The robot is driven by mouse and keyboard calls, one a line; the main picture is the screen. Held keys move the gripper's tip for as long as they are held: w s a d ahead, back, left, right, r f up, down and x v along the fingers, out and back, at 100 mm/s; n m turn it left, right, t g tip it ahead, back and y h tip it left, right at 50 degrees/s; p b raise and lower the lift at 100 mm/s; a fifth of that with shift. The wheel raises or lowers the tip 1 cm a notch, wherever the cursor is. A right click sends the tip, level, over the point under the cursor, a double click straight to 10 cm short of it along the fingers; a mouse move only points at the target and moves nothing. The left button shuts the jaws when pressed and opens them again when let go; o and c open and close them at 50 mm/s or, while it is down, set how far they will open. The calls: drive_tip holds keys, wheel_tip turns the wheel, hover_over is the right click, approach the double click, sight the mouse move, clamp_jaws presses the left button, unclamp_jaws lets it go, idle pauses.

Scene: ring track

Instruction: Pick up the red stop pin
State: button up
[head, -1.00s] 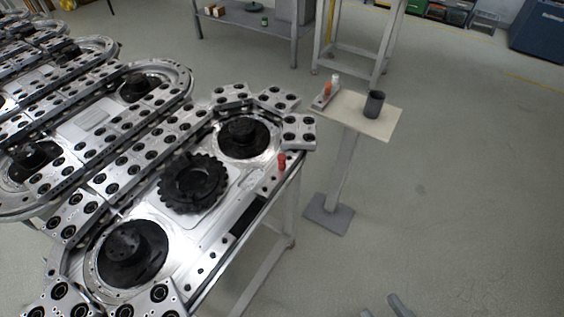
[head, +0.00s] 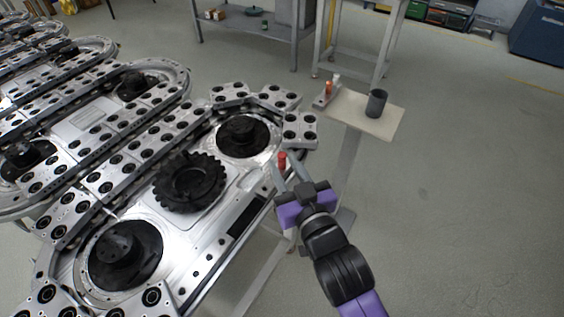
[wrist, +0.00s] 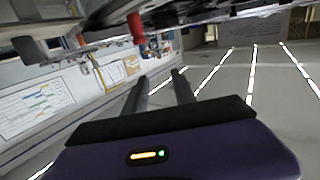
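The red stop pin (head: 282,160) stands upright at the right edge of the metal track table (head: 215,240), close to its far right corner. My gripper (head: 284,170) is open and empty, reaching in from the lower right, with its two grey fingers on either side of the pin's line in the head view. In the wrist view, the red pin (wrist: 136,27) shows at the upper left, past the tips of my open gripper (wrist: 160,76). A clear gap shows between fingertips and pin there, and the fingers do not touch it.
Black round hubs (head: 125,252) and a toothed black wheel (head: 189,183) sit on the track table. Metal link blocks (head: 299,130) stand just beyond the pin. A small stand (head: 350,108) at the right holds a dark cup (head: 376,103). Floor at the right is clear.

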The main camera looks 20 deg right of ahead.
sight(280, 153)
drive_tip(key=shift+m+g+h, duration=0.3)
drive_tip(key=shift+g+h, duration=0.1)
drive_tip(key=shift+g, duration=0.2)
drive_tip(key=w, duration=0.3)
drive_tip(key=w+f, duration=0.1)
drive_tip(key=shift+w+d, duration=0.25)
drive_tip(key=shift+d, duration=0.15)
drive_tip(key=shift+m+g+h, duration=0.4)
drive_tip(key=shift+g, duration=0.5)
drive_tip(key=f, duration=0.2)
drive_tip(key=d+f, duration=0.1)
drive_tip(key=f, duration=0.1)
drive_tip(key=shift+s, duration=0.2)
drive_tip(key=shift+s+d+f, duration=0.1)
drive_tip(key=shift+d+f, duration=0.1)
drive_tip(key=shift+f, duration=0.15)
drive_tip(key=shift+w+d+f, duration=0.1)
drive_tip(key=shift+w+f, duration=0.1)
drive_tip(key=shift+p+x, duration=0.65)
drive_tip(key=shift+x, duration=2.95)
clamp_jaws()
